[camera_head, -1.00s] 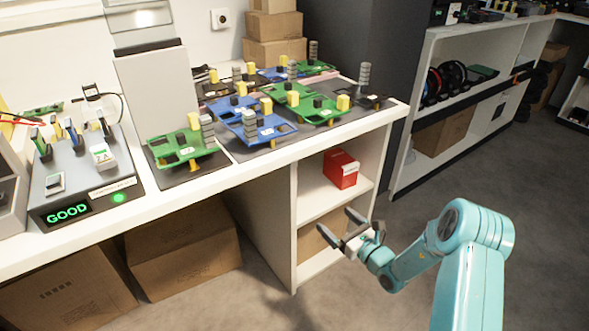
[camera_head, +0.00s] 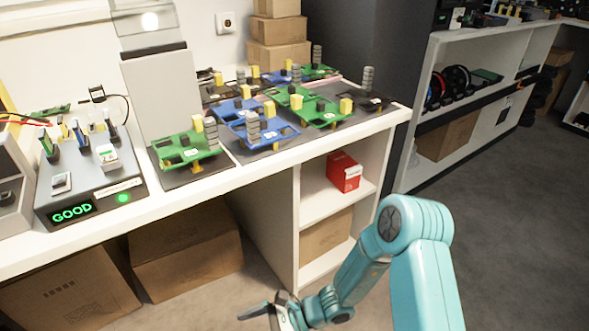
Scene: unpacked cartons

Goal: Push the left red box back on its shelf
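A red box (camera_head: 344,171) with a white label stands on the upper shelf (camera_head: 318,204) of the white unit under the workbench. It sits near the shelf's front. My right gripper (camera_head: 262,318) is low at the bottom edge of the view, below and to the left of the red box and well apart from it. Its fingers are partly cut off by the frame edge, so its opening is unclear. I see no second red box. My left gripper is not in view.
The workbench (camera_head: 150,208) above carries green and blue circuit boards and a tester reading GOOD. Cardboard cartons (camera_head: 185,248) stand under it. A carton (camera_head: 326,236) fills the lower shelf. Another shelf unit (camera_head: 425,170) stands at the right; grey floor lies between.

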